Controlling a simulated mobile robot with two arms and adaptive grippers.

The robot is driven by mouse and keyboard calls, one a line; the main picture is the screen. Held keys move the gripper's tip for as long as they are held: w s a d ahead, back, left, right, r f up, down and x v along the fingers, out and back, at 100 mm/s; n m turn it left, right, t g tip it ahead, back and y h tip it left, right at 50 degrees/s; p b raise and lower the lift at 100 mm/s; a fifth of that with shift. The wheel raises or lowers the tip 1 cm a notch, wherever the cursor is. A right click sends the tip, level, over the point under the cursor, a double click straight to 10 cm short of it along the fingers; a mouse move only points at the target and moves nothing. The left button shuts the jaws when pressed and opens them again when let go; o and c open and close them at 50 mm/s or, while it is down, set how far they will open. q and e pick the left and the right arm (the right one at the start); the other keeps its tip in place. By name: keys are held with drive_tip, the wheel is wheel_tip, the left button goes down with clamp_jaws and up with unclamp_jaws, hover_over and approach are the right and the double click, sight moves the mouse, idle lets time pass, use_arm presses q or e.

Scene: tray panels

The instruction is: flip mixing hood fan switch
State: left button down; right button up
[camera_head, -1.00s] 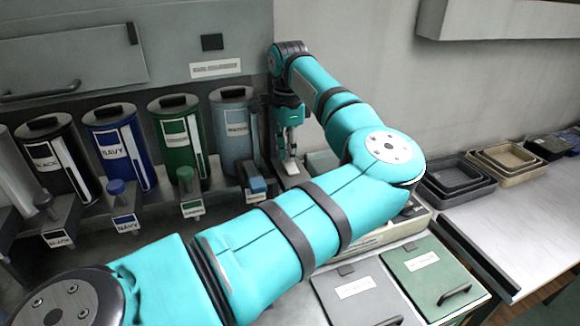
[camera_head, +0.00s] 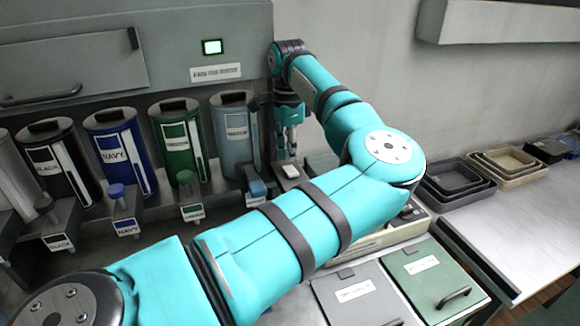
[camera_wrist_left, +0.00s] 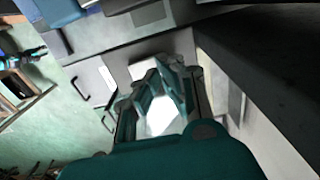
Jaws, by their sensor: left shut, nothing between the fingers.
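The hood (camera_head: 180,25) is the large grey housing at the upper left. A small square indicator (camera_head: 212,46) on its front glows pale green, above a white label (camera_head: 215,72) too blurred to read. A small white rocker-like piece (camera_head: 290,171), likely the fan switch, sits on a dark base right of the canisters. My left gripper (camera_head: 292,155) points down just above it, shut and empty; contact cannot be told. The left wrist view shows its fingers (camera_wrist_left: 168,66) close together near a pale surface. My right gripper is not in view.
Black, navy, green and pale-blue canisters (camera_head: 232,125) stand left of the gripper. Grey and green lidded bins (camera_head: 430,275) lie in front. Nested trays (camera_head: 455,180) stand on the right bench, whose front is clear. The wall is close behind my arm.

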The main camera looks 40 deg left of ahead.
sight(289, 167)
use_arm(q)
drive_tip(key=shift+r+p, duration=1.25)
drive_tip(key=shift+r, duration=1.3)
drive_tip(key=shift+f, duration=0.1)
